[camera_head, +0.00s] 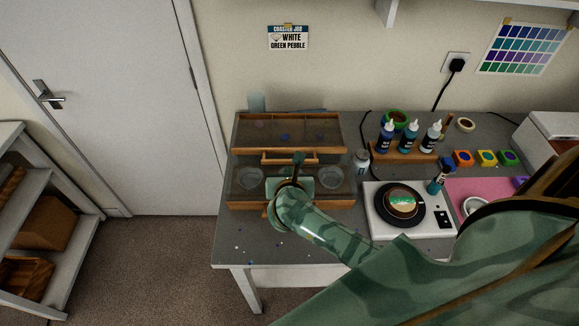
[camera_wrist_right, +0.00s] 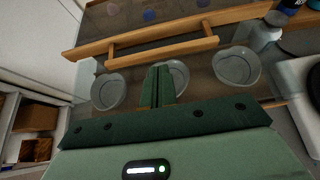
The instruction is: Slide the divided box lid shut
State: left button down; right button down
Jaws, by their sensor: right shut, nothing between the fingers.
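The divided box (camera_head: 234,193) is a wooden-edged box on the grey table. Its lid (camera_head: 325,137) covers the rear part, and colored dots show through it. The front part is uncovered, with round clear cups (camera_head: 248,178) in it. A wooden handle (camera_head: 270,156) runs along the lid's front edge; the handle also shows in the wrist view (camera_wrist_right: 185,45). My right gripper (camera_head: 298,158) is shut and empty over the front part; in the wrist view its fingers (camera_wrist_right: 160,70) point toward the handle, in front of the middle cup (camera_wrist_right: 179,74). Contact with the handle cannot be told. My left gripper is out of view.
Right of the box are a small jar (camera_head: 362,160), a wooden rack of bottles (camera_head: 404,153), and a white scale (camera_head: 380,222) with a black round plate. A pink mat (camera_head: 470,187) and colored pots lie farther right. The table's front left is mostly clear.

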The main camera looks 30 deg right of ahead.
aim_at(290, 151)
jog(key=shift+w+d, duration=0.45)
jog(key=shift+w, duration=0.25)
jog(key=w+d, duration=0.1)
jog(key=w+d+b, duration=0.1)
jog(key=w, duration=0.1)
jog(key=shift+w+d+b, duration=0.1)
jog(key=shift+w+b, duration=0.15)
jog(key=shift+b, duration=0.05)
jog(key=shift+r, duration=0.1)
